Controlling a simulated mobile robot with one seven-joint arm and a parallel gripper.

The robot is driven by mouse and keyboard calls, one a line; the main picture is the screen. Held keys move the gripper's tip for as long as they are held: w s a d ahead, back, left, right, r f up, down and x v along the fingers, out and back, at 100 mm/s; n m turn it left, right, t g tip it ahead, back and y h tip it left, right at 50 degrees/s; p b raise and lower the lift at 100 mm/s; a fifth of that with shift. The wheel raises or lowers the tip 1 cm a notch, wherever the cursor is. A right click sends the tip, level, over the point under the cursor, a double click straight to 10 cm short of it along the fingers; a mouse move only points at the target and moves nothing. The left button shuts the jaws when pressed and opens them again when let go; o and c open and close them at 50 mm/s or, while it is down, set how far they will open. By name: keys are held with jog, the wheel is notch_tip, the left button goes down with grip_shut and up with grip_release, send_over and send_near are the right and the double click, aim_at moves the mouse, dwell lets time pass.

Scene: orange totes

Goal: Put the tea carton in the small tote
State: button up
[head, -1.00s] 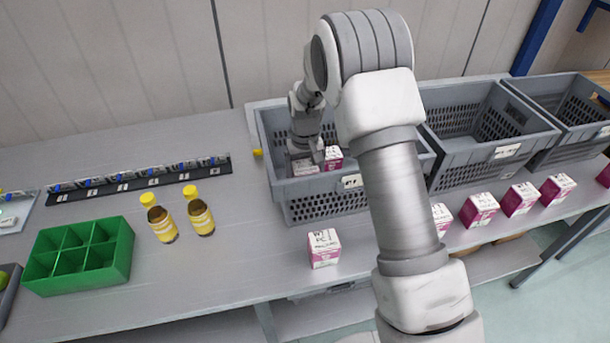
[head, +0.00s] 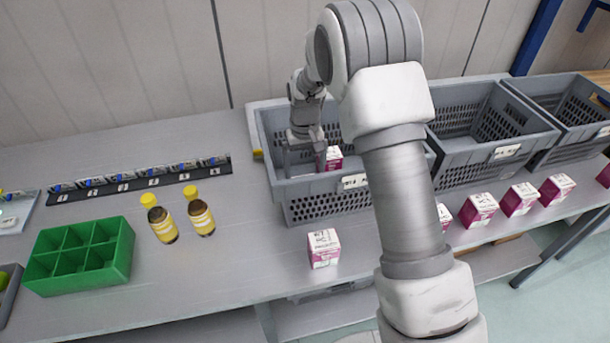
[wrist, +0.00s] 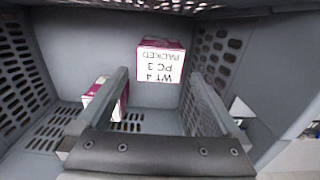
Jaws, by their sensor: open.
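My gripper (head: 304,168) is inside the left grey tote (head: 330,207), jaws apart, with nothing between them that I can see. In the wrist view the open fingers (wrist: 158,82) point into the tote. A white and magenta carton (wrist: 160,62) with a printed label stands beyond the fingertips. A second carton (wrist: 103,93) is at the left, partly behind the left finger. In the head view one carton (head: 333,158) shows inside the tote, right of my gripper. Another carton (head: 323,248) stands on the table before the tote. I cannot tell which carton is meant by tea carton.
Two more grey totes (head: 483,169) (head: 571,141) stand to the right, with several similar cartons (head: 478,210) in front. Two yellow-capped bottles (head: 201,214) (head: 162,225) and a green divided box (head: 80,262) are at left.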

jog(key=s+d+r+t, duration=0.1)
jog(key=s+d+r, duration=0.1)
jog(key=r, duration=0.6)
jog(key=s+d+r, duration=0.1)
jog(key=s+r, duration=0.2)
jog(key=r, duration=0.6)
jog(key=s+d+r+m+t, duration=0.15)
jog(key=s+d+r, duration=0.25)
jog(key=s+r, duration=0.4)
jog(key=s+d+f+t, duration=0.1)
jog(key=s+d+t, duration=0.2)
jog(key=s, duration=1.4)
jog(key=shift+s+d+m, duration=0.2)
jog(key=shift+d+m, duration=0.25)
jog(key=shift+d, duration=0.15)
jog(key=shift+d, duration=0.15)
